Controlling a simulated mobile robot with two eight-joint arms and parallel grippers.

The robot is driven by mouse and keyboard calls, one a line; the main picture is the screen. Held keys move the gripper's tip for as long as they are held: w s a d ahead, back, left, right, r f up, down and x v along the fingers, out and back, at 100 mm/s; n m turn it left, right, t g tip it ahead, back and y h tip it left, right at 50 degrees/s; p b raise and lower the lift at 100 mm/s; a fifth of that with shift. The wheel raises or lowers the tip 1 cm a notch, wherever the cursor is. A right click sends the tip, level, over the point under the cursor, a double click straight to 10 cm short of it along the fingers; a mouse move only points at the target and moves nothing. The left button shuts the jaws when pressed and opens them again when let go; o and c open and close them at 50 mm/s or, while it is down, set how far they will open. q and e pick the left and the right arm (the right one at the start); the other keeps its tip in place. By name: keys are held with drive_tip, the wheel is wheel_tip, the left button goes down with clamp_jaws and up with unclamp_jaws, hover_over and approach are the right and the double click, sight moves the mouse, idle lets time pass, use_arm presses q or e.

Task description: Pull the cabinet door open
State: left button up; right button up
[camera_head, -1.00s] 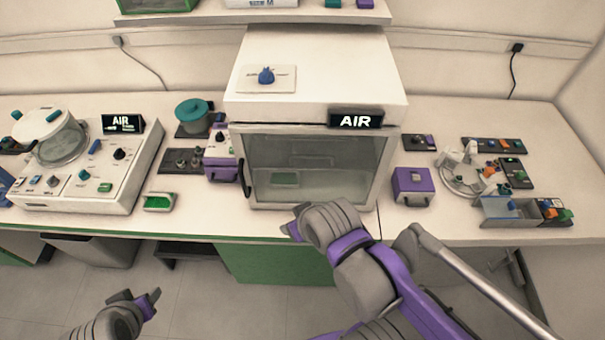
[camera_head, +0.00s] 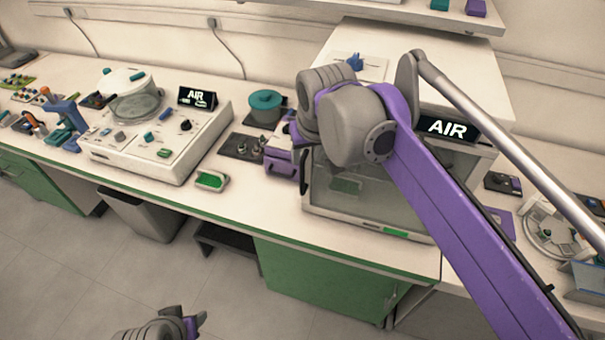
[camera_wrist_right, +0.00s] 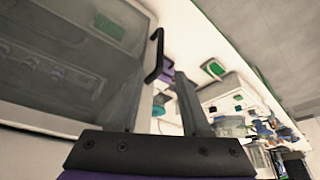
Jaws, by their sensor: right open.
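The cabinet (camera_head: 455,80) is a white box with a lit AIR sign and a glass door (camera_head: 345,195), which looks shut. The door's black handle (camera_wrist_right: 155,57) shows upright in the right wrist view, at the edge of the dark glass. My right gripper (camera_wrist_right: 160,85) is open, with the handle just beyond and roughly between its fingers; I cannot tell whether they touch. My left gripper (camera_head: 195,322) hangs low at the bottom edge, away from the cabinet.
The green base cabinet (camera_head: 325,280) is below the bench. Open floor lies at lower left.

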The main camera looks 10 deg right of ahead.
sight(303, 168)
drive_tip(key=x, duration=0.9)
drive_tip(key=shift+w+f+b, duration=0.15)
drive_tip(key=shift+f+b, duration=0.15)
drive_tip(key=shift+b, duration=0.1)
clamp_jaws()
idle(0.9)
